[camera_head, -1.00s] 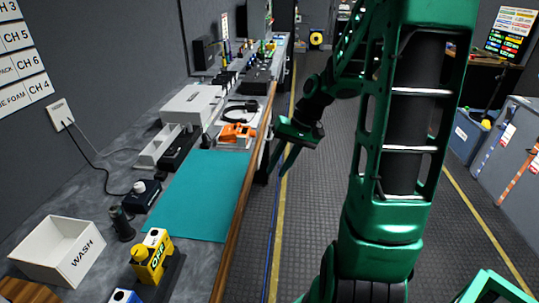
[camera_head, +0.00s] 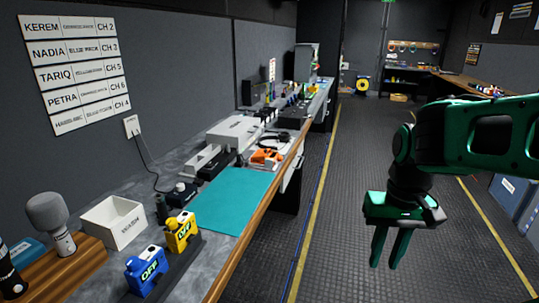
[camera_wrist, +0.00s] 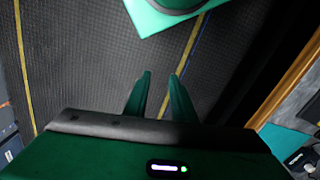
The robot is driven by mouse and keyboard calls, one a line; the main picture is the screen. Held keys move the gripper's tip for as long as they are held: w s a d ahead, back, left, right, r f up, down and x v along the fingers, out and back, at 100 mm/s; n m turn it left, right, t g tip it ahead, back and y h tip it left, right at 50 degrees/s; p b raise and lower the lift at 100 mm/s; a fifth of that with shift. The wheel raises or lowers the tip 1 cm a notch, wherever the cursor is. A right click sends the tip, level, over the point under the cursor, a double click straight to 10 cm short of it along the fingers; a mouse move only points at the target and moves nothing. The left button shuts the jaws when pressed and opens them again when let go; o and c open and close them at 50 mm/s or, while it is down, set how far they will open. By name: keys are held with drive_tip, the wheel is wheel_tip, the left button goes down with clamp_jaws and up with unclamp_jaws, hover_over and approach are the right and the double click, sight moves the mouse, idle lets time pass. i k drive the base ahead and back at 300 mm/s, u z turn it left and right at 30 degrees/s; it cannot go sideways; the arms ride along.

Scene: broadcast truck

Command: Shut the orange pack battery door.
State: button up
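The orange pack (camera_head: 265,157) lies on the bench, just past the far end of the teal mat. It is small in the head view, and I cannot make out its battery door or whether that is open. My gripper (camera_head: 387,262) hangs over the floor aisle, to the right of the bench and well apart from the pack. Its two fingers point down with a gap between them and nothing held. The wrist view shows the same empty fingers (camera_wrist: 160,77) over the dark floor; the pack is not in that view.
The teal mat (camera_head: 233,200) is bare. A yellow pack (camera_head: 181,232) and a blue pack (camera_head: 146,272), marked OFF, stand nearer, beside a white bin (camera_head: 113,222). A headset (camera_head: 271,141) lies behind the orange pack. The wooden bench edge (camera_head: 258,212) borders the open aisle.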

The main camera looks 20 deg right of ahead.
sight(259, 155)
drive_tip(key=k, duration=0.95)
drive_tip(key=z, duration=0.4)
drive_tip(key=i, duration=1.15)
drive_tip(key=u, duration=0.3)
drive_tip(key=i, duration=1.25)
drive_tip(key=u, duration=0.65)
